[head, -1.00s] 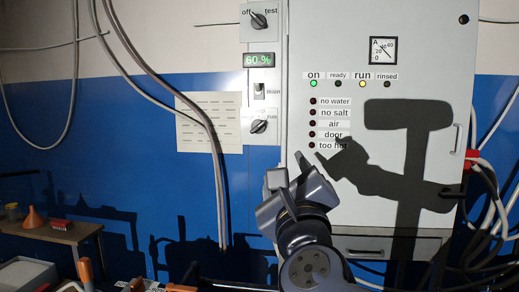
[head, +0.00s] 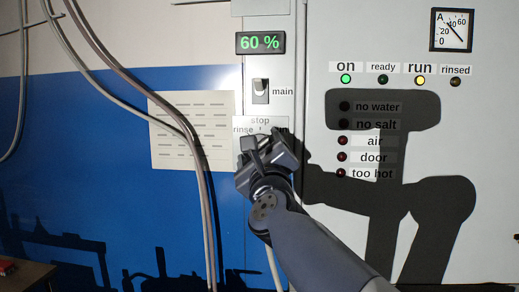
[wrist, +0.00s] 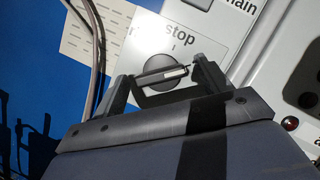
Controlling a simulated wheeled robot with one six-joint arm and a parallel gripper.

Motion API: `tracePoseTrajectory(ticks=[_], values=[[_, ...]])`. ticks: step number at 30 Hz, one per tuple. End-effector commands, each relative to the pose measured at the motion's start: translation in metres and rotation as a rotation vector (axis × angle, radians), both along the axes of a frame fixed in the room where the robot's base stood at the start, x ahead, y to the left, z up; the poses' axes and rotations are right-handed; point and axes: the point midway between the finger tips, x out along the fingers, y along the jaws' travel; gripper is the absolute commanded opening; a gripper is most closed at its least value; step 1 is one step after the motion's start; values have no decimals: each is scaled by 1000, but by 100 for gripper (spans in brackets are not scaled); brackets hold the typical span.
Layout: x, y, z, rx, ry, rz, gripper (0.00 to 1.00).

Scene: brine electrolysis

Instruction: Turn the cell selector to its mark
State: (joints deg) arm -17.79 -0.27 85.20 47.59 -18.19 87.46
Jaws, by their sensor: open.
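A round black selector knob (wrist: 163,73) with a raised grip bar sits on a pale plate marked "stop" (wrist: 178,27) in the wrist view. Its white pointer line lies nearly level, toward the right; a tick mark stands below "stop". My gripper (wrist: 165,80) is open, one finger on each side of the knob, the right finger close to the bar's end. I cannot tell whether the fingers touch it.
Above are the main switch (head: 261,90) and a 60 % display (head: 260,43). The grey cabinet (head: 310,30) on the right has lamps, "on" and "run" lit. Cables (head: 185,130) hang left, past a paper sheet (head: 165,150).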

Motion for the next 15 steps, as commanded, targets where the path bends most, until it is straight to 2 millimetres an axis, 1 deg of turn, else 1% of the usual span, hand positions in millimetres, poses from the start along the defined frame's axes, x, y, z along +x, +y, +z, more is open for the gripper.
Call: tracePoseTrajectory(ticks=[6, 15], values=[[0, 0, 0, 0, 0, 0, 73], [0, 0, 0, 0, 1, 1, 48]])
